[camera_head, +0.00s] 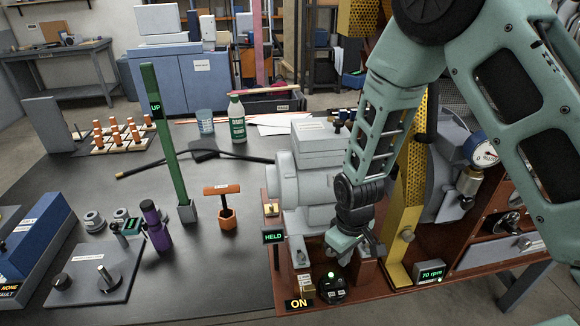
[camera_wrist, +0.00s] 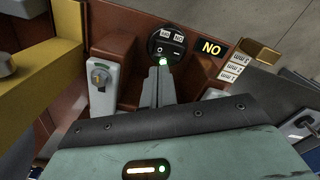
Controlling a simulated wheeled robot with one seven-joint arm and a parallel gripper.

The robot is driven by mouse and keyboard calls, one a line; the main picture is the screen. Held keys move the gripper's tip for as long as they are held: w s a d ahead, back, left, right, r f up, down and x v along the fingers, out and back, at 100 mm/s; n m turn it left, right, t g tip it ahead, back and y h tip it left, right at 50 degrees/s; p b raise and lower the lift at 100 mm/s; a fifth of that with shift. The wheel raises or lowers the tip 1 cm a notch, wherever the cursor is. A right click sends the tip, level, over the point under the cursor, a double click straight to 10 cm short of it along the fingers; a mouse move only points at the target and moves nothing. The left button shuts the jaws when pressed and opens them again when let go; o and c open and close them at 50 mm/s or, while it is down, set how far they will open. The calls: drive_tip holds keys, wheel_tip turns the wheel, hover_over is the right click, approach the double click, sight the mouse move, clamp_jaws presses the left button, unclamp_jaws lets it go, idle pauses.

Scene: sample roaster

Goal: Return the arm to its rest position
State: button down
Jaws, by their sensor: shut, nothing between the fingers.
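My arm, pale green, reaches down from the upper right of the head view. My gripper (camera_head: 345,258) is shut and empty, pointing down just above a round black switch (camera_head: 331,288) at the front of the brown roaster base. In the wrist view the closed fingers (camera_wrist: 160,82) point at the same switch (camera_wrist: 165,45), which has a lit green lamp. I cannot tell whether the fingertips touch it. An "ON" sign (camera_head: 298,303) stands beside the switch; it shows upside down in the wrist view (camera_wrist: 211,47).
The grey roaster motor housing (camera_head: 311,186) and a yellow upright (camera_head: 398,262) stand close to my gripper. A green post (camera_head: 163,135), an orange T-handled tool (camera_head: 222,207) and a purple-handled tool (camera_head: 156,226) stand on the dark table to the left. The table's middle is mostly clear.

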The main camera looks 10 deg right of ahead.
drive_tip(key=s+a+r+y, duration=0.1)
drive_tip(key=s+a+r, duration=0.2)
drive_tip(key=r, duration=0.3)
drive_tip(key=s+a+r, duration=0.3)
drive_tip(key=s+r, duration=0.1)
drive_tip(key=r, duration=0.2)
drive_tip(key=s+r+n, duration=0.1)
drive_tip(key=s+r, duration=0.9)
drive_tip(key=s, duration=0.3)
drive_tip(key=shift+r+n, duration=0.15)
drive_tip(key=shift+n, duration=0.15)
drive_tip(key=shift+a, duration=0.15)
